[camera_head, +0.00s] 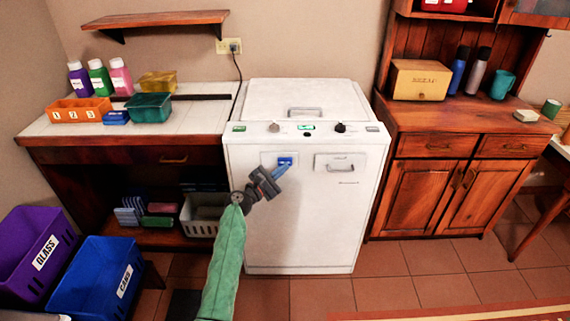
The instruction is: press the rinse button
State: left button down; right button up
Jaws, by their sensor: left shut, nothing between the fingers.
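A white washing machine (335,215) stands against the wall in the head view. Its top front strip has a green-marked part (239,128) at the left, a grey knob (274,127), a small lit green display (307,127), a dark knob (340,127) and a grey part (372,128) at the right. No label is readable, so I cannot tell which is the rinse button. A blue patch (285,160) shows on a panel below the strip. My left gripper (283,170) is shut and empty in front of the machine, just below that patch; contact cannot be told. My right gripper is out of view.
A tiled counter (185,118) with bottles and bins stands at the left, a wooden cabinet (425,190) at the right. Purple (20,225) and blue (125,290) crates stand at the lower left. The floor right of my arm is clear.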

pick_arm(q)
jog(key=shift+w, duration=0.1)
dwell(0.6)
jog(key=shift+w, duration=0.35)
jog(key=shift+s, duration=0.45)
dwell(0.3)
jog(key=s+p, duration=0.2)
jog(key=s, duration=0.4)
dwell(0.4)
